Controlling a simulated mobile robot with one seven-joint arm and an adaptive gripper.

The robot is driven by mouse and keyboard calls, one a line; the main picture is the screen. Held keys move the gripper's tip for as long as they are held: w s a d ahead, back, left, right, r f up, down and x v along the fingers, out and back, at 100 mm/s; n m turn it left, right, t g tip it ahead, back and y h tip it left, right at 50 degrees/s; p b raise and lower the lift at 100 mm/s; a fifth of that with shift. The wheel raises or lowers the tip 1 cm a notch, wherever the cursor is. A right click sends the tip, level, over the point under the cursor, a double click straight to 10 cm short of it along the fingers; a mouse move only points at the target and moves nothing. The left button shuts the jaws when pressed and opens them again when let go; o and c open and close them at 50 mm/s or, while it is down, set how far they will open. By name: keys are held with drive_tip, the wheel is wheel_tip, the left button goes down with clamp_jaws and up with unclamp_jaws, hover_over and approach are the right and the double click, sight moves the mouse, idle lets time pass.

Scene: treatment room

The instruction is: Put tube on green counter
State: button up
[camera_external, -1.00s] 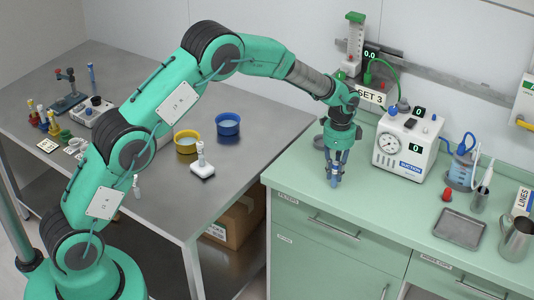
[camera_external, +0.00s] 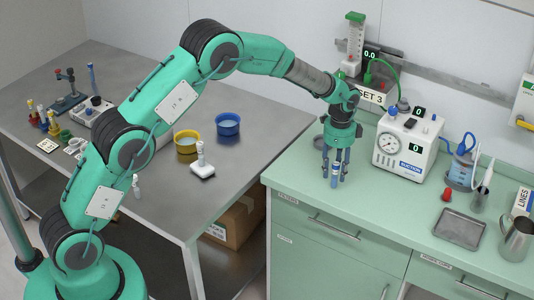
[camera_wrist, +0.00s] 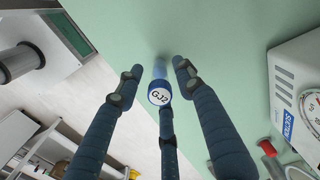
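The tube (camera_external: 335,182) is slim and blue and stands on the green counter (camera_external: 300,180) near its front left part. In the wrist view its blue cap with a white label reading about "G-J2" (camera_wrist: 159,94) faces me, and it looks upright. My gripper (camera_external: 335,178) is above the counter with its dark fingers around the tube. The wrist view shows my gripper (camera_wrist: 155,85) with its fingers spread and a gap between the side fingers and the tube. The third finger is close behind the cap; whether it touches is hard to tell.
A white suction unit (camera_external: 405,145) stands right of my gripper. A red-capped item (camera_external: 447,195), a metal tray (camera_external: 459,229) and a metal jug (camera_external: 515,238) are farther right. A grey cup is partly hidden behind my gripper. The counter's front edge is close.

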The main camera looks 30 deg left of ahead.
wheel_tip(320, 180, up, 11)
drive_tip(key=shift+f+p, duration=0.15)
drive_tip(key=shift+p, duration=0.55)
drive_tip(key=shift+r, duration=0.3)
drive_tip(key=shift+r, duration=0.1)
drive_tip(key=shift+s+a+r, duration=0.1)
drive_tip(key=shift+a+r, duration=0.1)
drive_tip(key=shift+r, duration=0.05)
drive_tip(key=s+a+r+n+t, duration=0.1)
drive_tip(key=s+a+r+n, duration=0.3)
drive_tip(key=s+a+r, duration=0.7)
drive_tip(key=s+a+r+n+t, duration=0.25)
drive_tip(key=s+a+r, duration=0.35)
drive_tip(key=s+r, duration=0.5)
drive_tip(key=s+a+n, duration=0.3)
drive_tip(key=s+a, duration=0.1)
drive_tip(key=s, duration=0.5)
drive_tip(key=s+a+r+n+t, duration=0.1)
drive_tip(key=s+a+n, duration=0.1)
drive_tip(key=s, duration=0.7)
drive_tip(key=s+a+r+n+t, duration=0.1)
drive_tip(key=s+a+n, duration=0.2)
drive_tip(key=s, duration=0.7)
drive_tip(key=a, duration=0.2)
drive_tip(key=shift+a+r+n, duration=0.25)
drive_tip(key=shift+a+n, duration=0.05)
drive_tip(key=shift+n, duration=0.05)
